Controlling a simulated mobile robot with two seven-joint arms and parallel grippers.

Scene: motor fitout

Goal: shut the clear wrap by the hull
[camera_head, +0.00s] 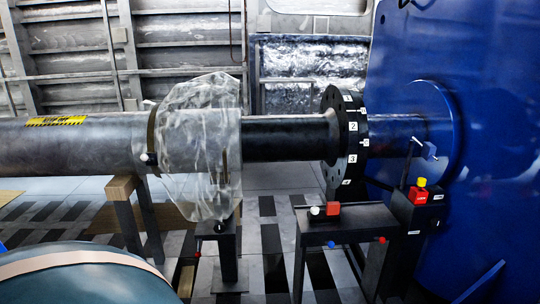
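The clear wrap (190,145) is a crumpled see-through sheet around the grey shaft, in front of the ribbed hull wall (190,55). It bulges above and below the shaft and hangs down to a point near a small black stand. A dark band (151,135) circles the shaft at the wrap's left edge. A thin brown upright strip (225,165) shows at its lower right. I cannot tell whether the wrap's edges meet. Neither of my grippers is in view.
A black flange (345,140) with numbered tags joins the shaft near a large blue housing (480,120). A black stand (345,222) holds small red and white parts. A wooden-topped support (124,187) stands under the shaft. A rounded teal object (80,280) fills the lower left.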

